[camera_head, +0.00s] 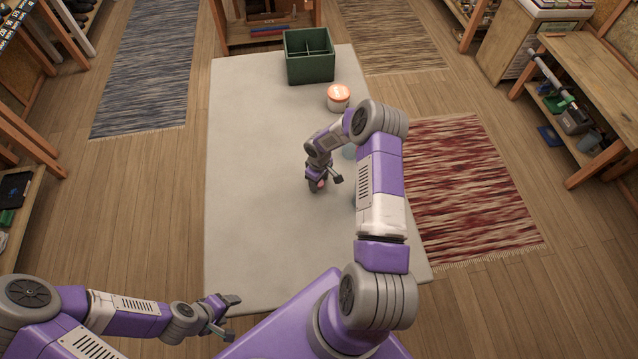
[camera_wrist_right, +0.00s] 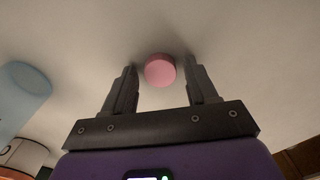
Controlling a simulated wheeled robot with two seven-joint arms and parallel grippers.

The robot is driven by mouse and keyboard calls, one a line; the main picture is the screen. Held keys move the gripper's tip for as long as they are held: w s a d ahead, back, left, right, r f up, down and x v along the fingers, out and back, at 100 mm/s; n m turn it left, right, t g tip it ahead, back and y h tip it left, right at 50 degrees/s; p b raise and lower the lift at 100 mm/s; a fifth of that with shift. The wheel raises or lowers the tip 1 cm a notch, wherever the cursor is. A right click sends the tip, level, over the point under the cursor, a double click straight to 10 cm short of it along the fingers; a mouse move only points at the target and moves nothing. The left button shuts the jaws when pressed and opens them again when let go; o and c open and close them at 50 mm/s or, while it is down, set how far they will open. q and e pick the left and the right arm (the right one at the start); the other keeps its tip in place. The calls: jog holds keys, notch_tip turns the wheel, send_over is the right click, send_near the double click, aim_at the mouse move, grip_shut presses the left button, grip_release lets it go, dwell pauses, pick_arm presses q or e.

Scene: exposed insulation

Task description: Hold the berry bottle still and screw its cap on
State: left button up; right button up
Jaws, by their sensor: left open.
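A round pink cap (camera_wrist_right: 160,71) lies on the table between the spread fingertips of my right gripper (camera_wrist_right: 161,68) in the right wrist view, with a gap on each side. In the head view my right gripper (camera_head: 319,182) reaches low over the table and hides most of the cap. A pale blue cylinder (camera_wrist_right: 22,90) shows at the left of the wrist view; a bluish piece (camera_head: 349,152) shows behind my right arm in the head view. I cannot tell whether it is the berry bottle. My left gripper (camera_head: 222,308) is open and empty by the table's near left corner.
The grey table (camera_head: 250,180) is largely clear on its left. A white jar with an orange lid (camera_head: 338,97) and a green divided crate (camera_head: 309,57) stand at its far end. My right arm covers part of the table's right side.

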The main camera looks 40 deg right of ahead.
jog(key=c, duration=0.9)
jog(key=shift+o, duration=0.2)
notch_tip(320, 180, up, 10)
